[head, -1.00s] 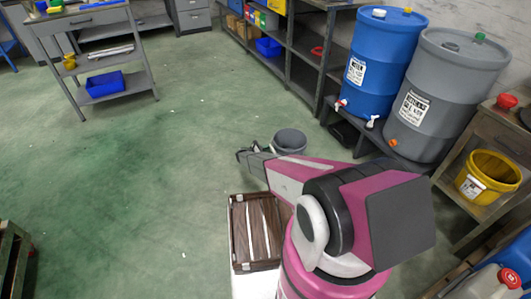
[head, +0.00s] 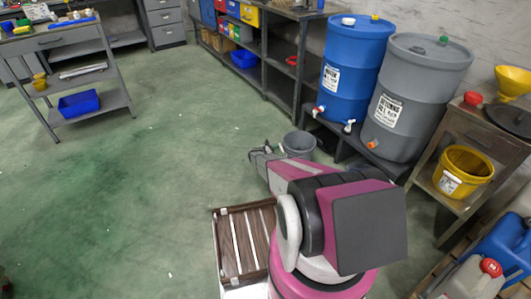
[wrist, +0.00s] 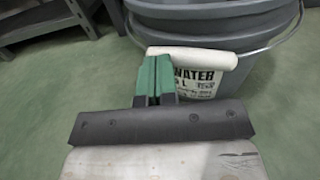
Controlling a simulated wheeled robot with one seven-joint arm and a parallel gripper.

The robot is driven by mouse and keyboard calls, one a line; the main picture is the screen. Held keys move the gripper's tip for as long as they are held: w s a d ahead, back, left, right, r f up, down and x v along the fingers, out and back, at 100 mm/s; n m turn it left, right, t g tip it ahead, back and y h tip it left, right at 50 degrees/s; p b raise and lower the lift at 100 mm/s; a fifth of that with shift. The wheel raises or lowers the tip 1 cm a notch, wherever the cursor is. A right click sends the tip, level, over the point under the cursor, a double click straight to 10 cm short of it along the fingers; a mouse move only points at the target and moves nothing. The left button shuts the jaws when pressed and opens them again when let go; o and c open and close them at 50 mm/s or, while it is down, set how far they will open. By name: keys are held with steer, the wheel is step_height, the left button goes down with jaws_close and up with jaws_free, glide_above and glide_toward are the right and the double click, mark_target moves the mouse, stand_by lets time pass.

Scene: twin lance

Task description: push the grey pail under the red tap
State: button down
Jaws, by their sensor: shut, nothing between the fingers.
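The grey pail (head: 299,144) stands upright on the green floor, in front of the blue drum (head: 350,75). The red tap (head: 319,111) is low on that drum's left front, beyond and slightly right of the pail. In the wrist view the pail (wrist: 225,42) fills the top right, with a white label and a white handle grip (wrist: 192,56) hanging on its near side. My gripper (head: 262,151) is just left of the pail. Its green fingertips (wrist: 156,66) are shut and empty, against or very close to the pail's near side; actual contact is unclear.
A white tap (head: 349,127) is right of the red one. The grey drum (head: 418,95) has an orange fitting (head: 371,145). Both drums stand on a low dark rack (head: 360,150). A yellow bucket (head: 462,172) sits on a shelf at right. Floor at left is clear.

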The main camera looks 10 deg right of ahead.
steer(key=x, duration=0.7)
steer(key=shift+d, duration=0.25)
